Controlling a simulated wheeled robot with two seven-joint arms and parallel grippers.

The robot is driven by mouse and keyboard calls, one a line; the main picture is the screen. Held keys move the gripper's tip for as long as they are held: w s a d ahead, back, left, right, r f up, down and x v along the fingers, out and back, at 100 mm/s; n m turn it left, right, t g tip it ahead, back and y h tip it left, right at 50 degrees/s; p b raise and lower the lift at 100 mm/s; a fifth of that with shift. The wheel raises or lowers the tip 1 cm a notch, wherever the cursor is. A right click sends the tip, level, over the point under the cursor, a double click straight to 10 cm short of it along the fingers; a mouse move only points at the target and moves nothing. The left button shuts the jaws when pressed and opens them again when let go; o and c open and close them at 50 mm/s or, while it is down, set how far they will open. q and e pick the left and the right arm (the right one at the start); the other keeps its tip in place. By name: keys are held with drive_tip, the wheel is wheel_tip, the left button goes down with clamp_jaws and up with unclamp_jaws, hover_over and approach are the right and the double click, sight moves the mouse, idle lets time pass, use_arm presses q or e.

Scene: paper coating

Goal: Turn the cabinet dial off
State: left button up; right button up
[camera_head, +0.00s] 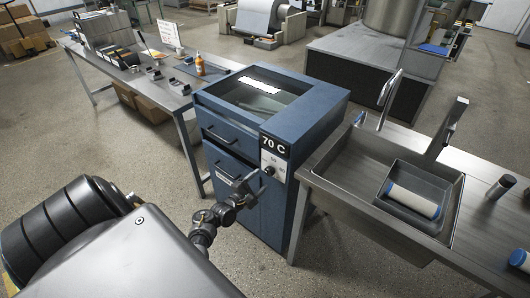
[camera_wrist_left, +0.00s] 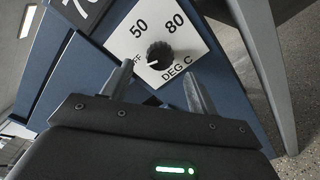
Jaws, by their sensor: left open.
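The blue cabinet (camera_head: 245,120) stands in the middle of the head view, with a "70 C" display (camera_head: 273,146) at its right front corner. Below the display is a white plate with the black round dial (camera_head: 269,170). In the left wrist view the dial (camera_wrist_left: 160,55) sits among the marks 50, 80 and a partly hidden OFF. A small white mark shows at its lower left, on the OFF side. My left gripper (camera_head: 256,184) is open in front of the plate. Its fingers (camera_wrist_left: 158,72) show on either side below the dial, apparently apart from it. My right gripper is not in view.
A steel sink table (camera_head: 335,175) stands close at the cabinet's right, its leg (camera_wrist_left: 262,70) showing in the left wrist view. Bare floor lies in front of the cabinet.

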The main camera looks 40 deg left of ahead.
use_arm(q)
drive_tip(key=s, duration=0.5)
drive_tip(key=shift+s, duration=0.2)
idle(0.3)
drive_tip(key=s+d+f+m+g, duration=0.35)
drive_tip(key=f+m, duration=0.25)
drive_tip(key=f, duration=0.3)
drive_tip(key=s+d+f+m+g+b, duration=0.1)
drive_tip(key=s+d+f+m+g, duration=0.25)
drive_tip(key=f+m, duration=0.4)
drive_tip(key=s+d+f+m+g, duration=0.3)
drive_tip(key=s+d+f+m, duration=0.15)
drive_tip(key=f, duration=0.55)
drive_tip(key=s+d+f+m+g, duration=0.2)
drive_tip(key=s+f+m, duration=0.1)
drive_tip(key=s, duration=0.7)
drive_tip(key=s+d+f+m+g+b, duration=0.1)
drive_tip(key=s+f, duration=0.4)
drive_tip(key=s, duration=0.5)
drive_tip(key=s+d+f+m+g+b, duration=0.1)
drive_tip(key=s+d+f+m+g, duration=0.2)
drive_tip(key=s, duration=0.7)
drive_tip(key=f+m+g, duration=0.1)
drive_tip(key=m, duration=0.1)
drive_tip(key=shift+s+d+f+m, duration=0.25)
drive_tip(key=shift+d+f+m, duration=0.05)
